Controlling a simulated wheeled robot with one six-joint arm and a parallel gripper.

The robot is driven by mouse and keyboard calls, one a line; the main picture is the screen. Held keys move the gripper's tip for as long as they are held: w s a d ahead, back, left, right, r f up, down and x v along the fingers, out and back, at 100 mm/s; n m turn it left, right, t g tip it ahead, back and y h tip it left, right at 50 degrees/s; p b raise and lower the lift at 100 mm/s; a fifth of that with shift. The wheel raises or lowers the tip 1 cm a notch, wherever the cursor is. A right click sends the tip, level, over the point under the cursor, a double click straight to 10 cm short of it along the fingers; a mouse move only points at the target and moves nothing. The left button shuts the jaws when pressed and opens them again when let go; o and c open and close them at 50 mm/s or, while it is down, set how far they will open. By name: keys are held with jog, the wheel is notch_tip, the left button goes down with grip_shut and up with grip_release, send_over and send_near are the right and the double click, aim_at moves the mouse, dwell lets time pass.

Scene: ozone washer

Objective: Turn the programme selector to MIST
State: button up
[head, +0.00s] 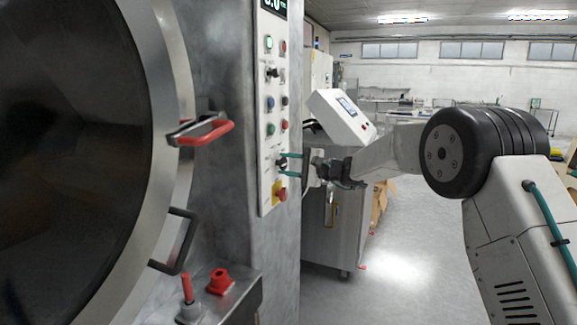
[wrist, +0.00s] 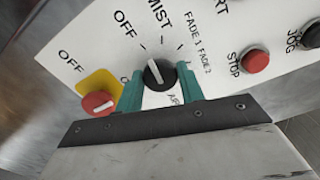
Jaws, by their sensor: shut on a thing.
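The programme selector (wrist: 160,74) is a round black knob with a white pointer line, on the white control panel (wrist: 215,60). Its labels read OFF, MIST, FADE 1 and FADE 2 in the wrist view. The pointer leans up and left, towards the OFF mark rather than MIST. My gripper (wrist: 158,77) has one teal finger on each side of the knob and is shut on it. In the head view my gripper (head: 287,163) reaches the panel from the right, and its fingers largely hide the knob.
A red emergency stop (wrist: 98,102) on a yellow plate sits close to the left finger. A red STOP button (wrist: 256,60) and a black JOG button (wrist: 312,36) are to the right. The round door (head: 75,150) with a red handle (head: 207,132) stands left of the panel.

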jog(key=shift+f+m, duration=0.1)
jog(key=shift+m, duration=2.2)
jog(key=o, duration=1)
jog(key=shift+d, duration=0.1)
jog(key=v, duration=0.7)
jog(key=shift+s+d, duration=0.2)
jog(key=shift+d, duration=0.1)
